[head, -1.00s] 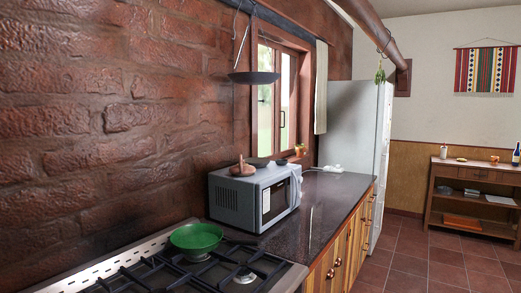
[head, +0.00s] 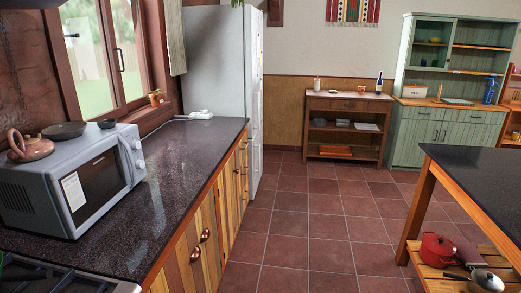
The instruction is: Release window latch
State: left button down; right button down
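The window (head: 98,50) has a brown wooden frame and is set in the wall at the upper left of the head view, above the counter. Two dark handles show on it. One dark upright handle (head: 121,60) is on the right sash, and a smaller dark one (head: 71,36) is on the left sash. I cannot tell which is the latch, or whether it is fastened. The window's top is cut off by the picture edge. Neither of my grippers is in view.
A dark counter (head: 160,190) runs below the window, with a microwave (head: 75,180) carrying a teapot (head: 30,147) and pan. A fridge (head: 222,80) stands beyond. Tiled floor (head: 300,220) is free between counter and right table (head: 480,180).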

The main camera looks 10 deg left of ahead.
aim_at(77, 35)
jog(key=i+z, duration=0.1)
jog(key=i, duration=1.8)
jog(key=i+l+u, duration=0.1)
jog(key=i+u, duration=0.3)
jog(key=i, duration=0.2)
jog(key=i+l+u, duration=0.3)
jog(key=i+u, duration=0.15)
jog(key=i+l+u, duration=0.8)
jog(key=i+l, duration=0.2)
jog(key=l, duration=0.15)
